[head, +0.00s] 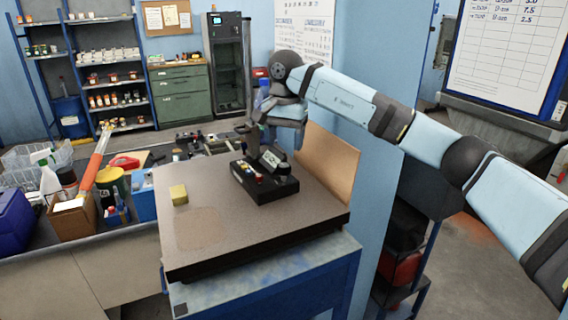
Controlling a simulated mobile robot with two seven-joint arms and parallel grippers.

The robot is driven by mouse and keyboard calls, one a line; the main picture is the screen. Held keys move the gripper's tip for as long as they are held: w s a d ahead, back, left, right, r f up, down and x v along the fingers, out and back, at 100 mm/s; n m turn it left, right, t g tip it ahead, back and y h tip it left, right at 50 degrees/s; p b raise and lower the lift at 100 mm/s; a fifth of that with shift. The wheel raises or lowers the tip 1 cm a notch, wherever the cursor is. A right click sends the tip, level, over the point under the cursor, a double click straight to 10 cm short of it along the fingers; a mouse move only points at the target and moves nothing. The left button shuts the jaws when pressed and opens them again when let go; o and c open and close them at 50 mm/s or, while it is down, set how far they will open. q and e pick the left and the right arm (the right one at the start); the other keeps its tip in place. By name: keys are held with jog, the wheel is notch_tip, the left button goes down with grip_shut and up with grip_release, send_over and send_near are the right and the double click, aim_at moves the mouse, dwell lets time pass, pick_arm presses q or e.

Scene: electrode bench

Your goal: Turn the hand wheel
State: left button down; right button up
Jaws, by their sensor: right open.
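A black bench device (266,186) sits on the brown bench top, with a tilted dark block on its back and small red, yellow and white parts on its upper face. I cannot make out a hand wheel for certain; it may be part of this device or hidden behind my right arm. My right gripper (266,132) is above and behind the device, at the far side of the bench. It is open with nothing seen between its fingers, and I cannot tell whether it touches the device. My left gripper is out of view.
The bench top (210,230) is clear at its front and left, apart from a small yellow block (179,194). A tan board (327,165) stands at the back right edge, beside a blue partition. A cluttered counter with a wooden box (74,218) lies to the left.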

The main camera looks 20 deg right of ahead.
aim_at(284, 165)
notch_tip(284, 165, down, 7)
jog(key=shift+r, duration=0.1)
dwell(0.3)
jog(key=c, duration=0.9)
